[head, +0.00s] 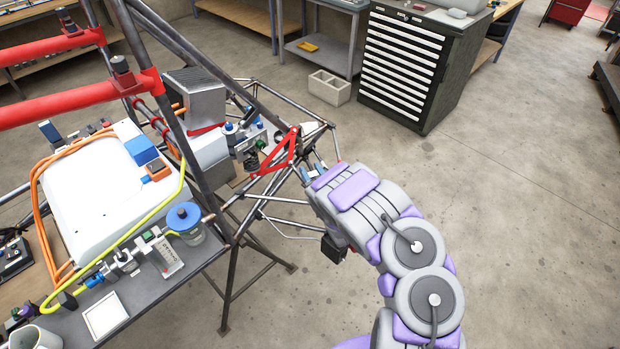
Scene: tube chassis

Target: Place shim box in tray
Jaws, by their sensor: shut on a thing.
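My gripper (310,174) reaches in from the right to the front of the tube chassis (265,140), close beside a red triangular bracket (285,155). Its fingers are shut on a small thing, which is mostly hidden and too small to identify. I cannot tell for sure which thing is the shim box. A small, flat white square with a pale rim (104,315) lies on the dark bench top at lower left; it may be the tray, but I cannot tell.
A white panel (110,190) with a blue box (143,150) and hoses fills the left. A blue-lidded jar (184,219) stands near the bench edge. Chassis tubes lie around my gripper.

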